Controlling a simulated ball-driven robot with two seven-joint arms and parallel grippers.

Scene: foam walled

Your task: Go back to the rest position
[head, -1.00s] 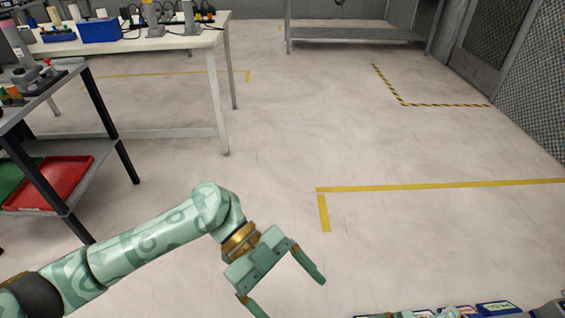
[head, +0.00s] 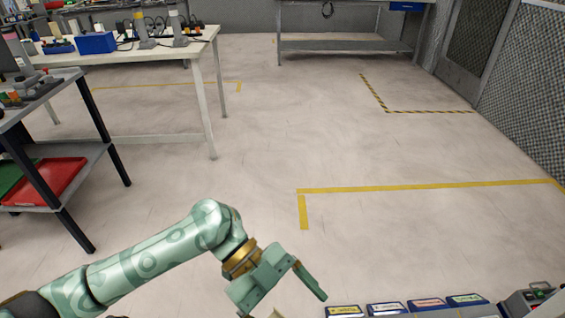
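My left arm comes in from the lower left, pale green with a gold wrist ring. My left gripper (head: 299,306) hangs over the floor at the bottom centre. Its two fingers are spread apart with nothing seen between them; the nearer finger is partly cut off by the frame's lower edge. My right gripper is out of view.
Several labelled bins (head: 427,304) line the bottom right edge, right of the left gripper. A dark-legged cart (head: 84,150) with a red tray (head: 45,181) stands at left, before a white workbench (head: 130,50). The taped floor (head: 300,130) is clear.

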